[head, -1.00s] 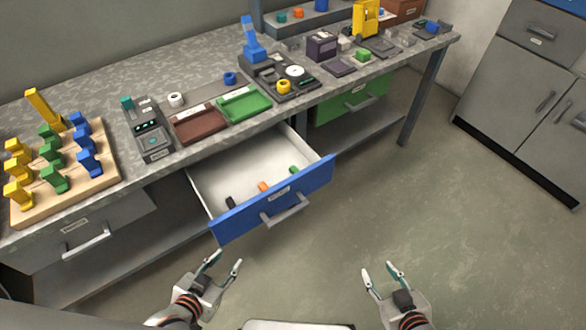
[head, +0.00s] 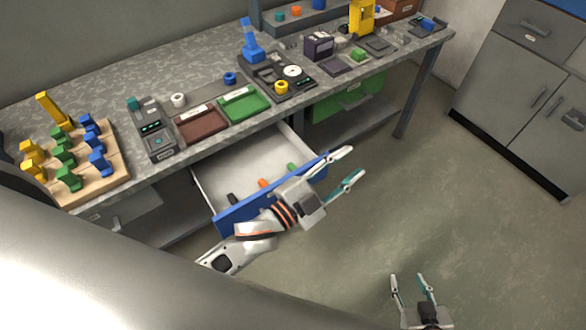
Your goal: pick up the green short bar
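A small green bar (head: 292,167) lies in the open blue-fronted drawer (head: 240,210), near its right end. An orange bar (head: 263,183) and a dark bar (head: 233,197) lie to its left in the drawer. My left gripper (head: 356,161) is open and empty, to the right of the drawer front, with its fingers pointing right. Its arm crosses in front of the drawer and hides much of the front and the handle. My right gripper (head: 408,278) is open and empty over the floor at the lower right.
The workbench (head: 186,73) above the drawer holds a brown tray (head: 202,124), a green tray (head: 243,104) and a wooden board (head: 112,185) with coloured blocks. A green drawer (head: 345,100) is at the right. The floor on the right is clear.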

